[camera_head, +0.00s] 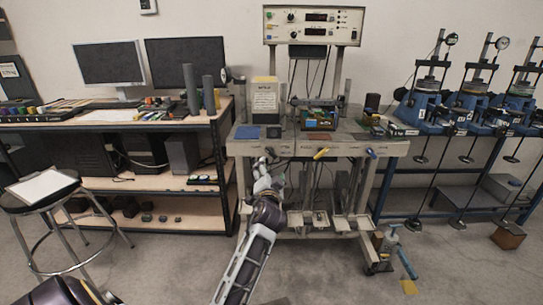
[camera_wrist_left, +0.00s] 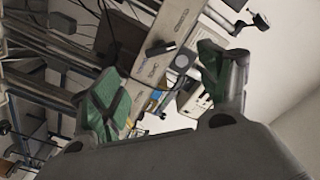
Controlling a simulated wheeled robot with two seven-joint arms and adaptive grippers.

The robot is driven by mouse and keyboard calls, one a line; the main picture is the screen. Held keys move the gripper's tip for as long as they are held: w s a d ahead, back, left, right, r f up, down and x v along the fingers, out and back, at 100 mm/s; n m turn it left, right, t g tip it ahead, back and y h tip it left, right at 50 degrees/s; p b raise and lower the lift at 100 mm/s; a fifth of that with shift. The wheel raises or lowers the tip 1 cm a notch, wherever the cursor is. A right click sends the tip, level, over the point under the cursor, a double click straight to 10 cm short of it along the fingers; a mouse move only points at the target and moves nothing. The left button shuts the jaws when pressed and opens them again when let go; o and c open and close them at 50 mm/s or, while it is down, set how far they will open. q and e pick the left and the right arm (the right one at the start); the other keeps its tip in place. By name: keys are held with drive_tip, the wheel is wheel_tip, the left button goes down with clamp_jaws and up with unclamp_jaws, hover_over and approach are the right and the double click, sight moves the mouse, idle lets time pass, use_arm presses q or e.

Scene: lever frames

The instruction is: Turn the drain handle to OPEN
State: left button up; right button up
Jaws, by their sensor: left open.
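The steel bench has a front rail (camera_head: 345,150) with small handles: a dark one (camera_head: 270,151) at the left, a yellow one (camera_head: 321,153) in the middle and a blue one (camera_head: 371,153) at the right. Their labels are too small to read, so I cannot tell for sure which is the drain handle. My left gripper (camera_head: 266,168) is in front of the rail's left part, close to the dark handle. In the left wrist view, my left gripper (camera_wrist_left: 160,82) is open and empty, with the dark handle (camera_wrist_left: 160,48) ahead between its green-padded fingers, apart from both.
A control box (camera_head: 313,26) stands above the bench. A desk (camera_head: 150,120) with monitors is at the left, with a stool (camera_head: 45,190) before it. Blue presses (camera_head: 420,105) stand at the right. The floor in front of the bench is mostly clear.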

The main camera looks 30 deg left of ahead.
use_arm(q)
drive_tip(key=shift+w+a, duration=0.1)
drive_tip(key=shift+w, duration=0.05)
approach(270, 154)
drive_tip(key=shift+x, duration=1.9)
drive_tip(key=shift+f+b+x, duration=0.15)
drive_tip(key=shift+b+x, duration=0.3)
drive_tip(key=shift+x, duration=1.25)
drive_tip(key=shift+f+b+x, duration=0.15)
drive_tip(key=shift+b+x, duration=0.25)
drive_tip(key=shift+x, duration=1.3)
drive_tip(key=shift+w+a, duration=0.15)
use_arm(e)
drive_tip(key=shift+w+a+r, duration=0.15)
drive_tip(key=shift+r, duration=0.5)
drive_tip(key=shift+w+a+r, duration=0.15)
drive_tip(key=shift+r, duration=0.45)
use_arm(q)
drive_tip(key=c, duration=1)
use_arm(e)
drive_tip(key=shift+f, duration=0.15)
drive_tip(key=shift+t, duration=0.3)
